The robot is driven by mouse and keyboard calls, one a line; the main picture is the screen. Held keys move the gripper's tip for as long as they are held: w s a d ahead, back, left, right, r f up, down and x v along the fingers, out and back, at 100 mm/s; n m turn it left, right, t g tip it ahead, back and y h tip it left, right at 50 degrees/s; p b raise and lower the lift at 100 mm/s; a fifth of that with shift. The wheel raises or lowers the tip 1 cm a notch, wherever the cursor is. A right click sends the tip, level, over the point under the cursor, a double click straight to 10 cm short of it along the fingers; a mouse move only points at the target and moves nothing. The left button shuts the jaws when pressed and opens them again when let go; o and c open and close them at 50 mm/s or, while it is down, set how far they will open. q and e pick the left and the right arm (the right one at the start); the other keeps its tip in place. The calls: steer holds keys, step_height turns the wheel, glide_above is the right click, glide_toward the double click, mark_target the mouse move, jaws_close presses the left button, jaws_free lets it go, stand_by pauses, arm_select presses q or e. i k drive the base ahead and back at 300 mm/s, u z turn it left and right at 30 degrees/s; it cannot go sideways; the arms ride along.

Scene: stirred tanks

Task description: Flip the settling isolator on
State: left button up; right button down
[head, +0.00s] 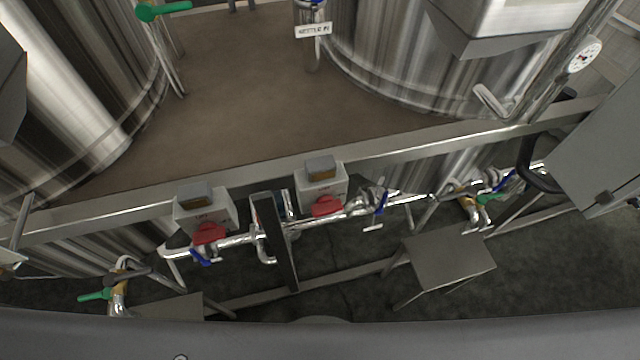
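Two light grey isolator boxes with red handles are mounted along the steel frame rail below the platform. The left box (204,207) has a red handle (208,234) on its lower front. The right box (320,188) has a similar red handle (327,206). Each has a darker block on top. Their labels are too small to read, so I cannot tell which is the settling isolator. I cannot tell whether either handle is on or off. Neither of my grippers shows in the head view.
Steel pipes with blue-handled valves (379,200) run beside and below the boxes. A dark upright post (275,242) stands between them. A small step (446,262) is at the right. A grey cabinet (603,150) juts in at the right edge. Large steel tanks (410,55) stand behind.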

mark_target(325, 205)
steer(key=u, duration=2.05)
steer(key=k, duration=1.35)
steer(key=z, duration=2.2)
